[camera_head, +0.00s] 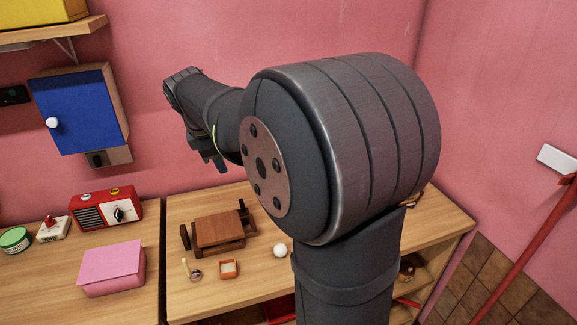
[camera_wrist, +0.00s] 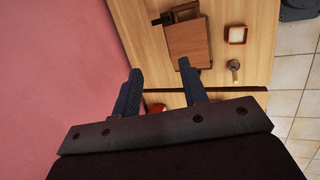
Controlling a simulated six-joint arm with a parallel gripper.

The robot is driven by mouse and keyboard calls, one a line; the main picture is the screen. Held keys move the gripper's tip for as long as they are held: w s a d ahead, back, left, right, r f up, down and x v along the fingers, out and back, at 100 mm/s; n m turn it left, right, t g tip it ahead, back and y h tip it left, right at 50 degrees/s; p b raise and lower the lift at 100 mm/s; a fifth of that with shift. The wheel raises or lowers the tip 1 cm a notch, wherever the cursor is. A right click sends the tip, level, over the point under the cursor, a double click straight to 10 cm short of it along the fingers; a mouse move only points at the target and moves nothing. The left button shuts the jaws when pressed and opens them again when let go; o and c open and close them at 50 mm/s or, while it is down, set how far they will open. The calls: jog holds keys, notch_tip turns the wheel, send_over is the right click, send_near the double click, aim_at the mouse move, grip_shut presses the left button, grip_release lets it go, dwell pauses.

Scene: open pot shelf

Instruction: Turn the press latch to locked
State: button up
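A brown wooden press (camera_head: 219,230) stands on the light wood counter below my arm. It also shows in the wrist view (camera_wrist: 188,42), past my fingertips. Dark upright pieces show at its ends, one of them a dark piece at the left end (camera_head: 184,238); I cannot tell which part is the latch or how it is turned. My gripper (camera_wrist: 160,67) is open and empty, with its two dark fingers apart. In the head view its fingers are hard to make out behind my arm, and it hangs above the counter, apart from the press.
An orange square dish (camera_head: 229,269), a small pale-handled item (camera_head: 191,270) and a white ball (camera_head: 280,250) lie before the press. To the left are a red radio (camera_head: 105,214) and a pink box (camera_head: 112,268). A blue cabinet (camera_head: 78,110) hangs on the wall.

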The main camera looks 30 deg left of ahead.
aim_at(243, 205)
jog(key=w+a+f+m+g+h, duration=0.1)
jog(key=w+f+m+g, duration=0.15)
jog(key=w+m, duration=0.45)
jog(key=w+a+f+m+g, duration=0.1)
jog(key=w+f+m+g, duration=0.15)
jog(key=m, duration=0.85)
jog(key=shift+t, duration=0.3)
notch_tip(243, 205, down, 18)
jog(key=shift+s+r, duration=0.1)
jog(key=shift+r, duration=0.1)
grip_shut()
